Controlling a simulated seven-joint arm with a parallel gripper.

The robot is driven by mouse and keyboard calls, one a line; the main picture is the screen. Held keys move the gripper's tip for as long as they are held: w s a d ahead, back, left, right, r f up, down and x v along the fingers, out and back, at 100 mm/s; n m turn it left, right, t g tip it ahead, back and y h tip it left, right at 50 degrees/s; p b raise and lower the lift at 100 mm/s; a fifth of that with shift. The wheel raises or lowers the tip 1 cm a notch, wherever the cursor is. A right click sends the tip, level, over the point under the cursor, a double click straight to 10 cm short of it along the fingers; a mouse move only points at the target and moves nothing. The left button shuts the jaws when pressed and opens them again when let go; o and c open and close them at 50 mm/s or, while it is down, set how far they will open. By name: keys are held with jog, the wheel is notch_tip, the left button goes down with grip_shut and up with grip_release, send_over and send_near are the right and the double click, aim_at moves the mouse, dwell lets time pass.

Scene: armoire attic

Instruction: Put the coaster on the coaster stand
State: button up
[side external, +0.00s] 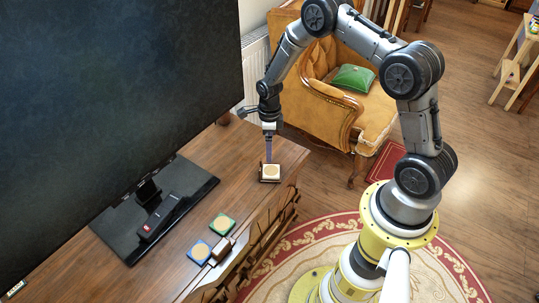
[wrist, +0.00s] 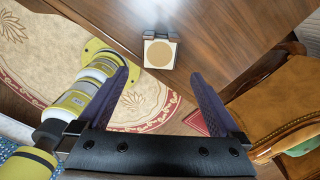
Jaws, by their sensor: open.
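A cream square coaster with a tan round centre (side external: 271,171) is at the right end of the wooden table. It also shows in the wrist view (wrist: 160,54). A small dark coaster stand (side external: 262,179) shows at the coaster's edges, and its dark parts show at the coaster's far side in the wrist view (wrist: 150,34). The coaster appears to lie on it, but its exact seating is unclear. My gripper (side external: 268,158) is above the coaster, pointing down. In the wrist view, my gripper (wrist: 161,72) has its fingers wide apart with nothing between them.
A blue coaster (side external: 199,252) and a green coaster (side external: 222,224) lie on the table nearer the camera, with a small brown block (side external: 222,248) beside them. A large monitor (side external: 110,90) stands at left, with a dark remote (side external: 160,218) on its base. An armchair (side external: 325,100) stands beyond the table.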

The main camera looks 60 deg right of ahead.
jog(key=s+a+r+n+t, duration=0.1)
jog(key=s+a+r+n, duration=0.1)
jog(key=r+n, duration=0.5)
jog(key=s+a+r+n+t, duration=0.1)
jog(key=s+a+r+n, duration=0.15)
jog(key=r, duration=0.75)
jog(key=s+a+r+n+t, duration=0.15)
jog(key=r+n, duration=0.25)
jog(key=r, duration=0.5)
jog(key=s+a+r+n+t, duration=0.1)
jog(key=s+r+n, duration=0.3)
jog(key=s+n, duration=0.4)
jog(key=s+a+r+n+t, duration=0.1)
jog(key=s+a+r+n, duration=0.2)
jog(key=s+n, duration=0.5)
jog(key=s, duration=0.4)
jog(key=shift+a+r, duration=0.15)
jog(key=shift+r, duration=0.2)
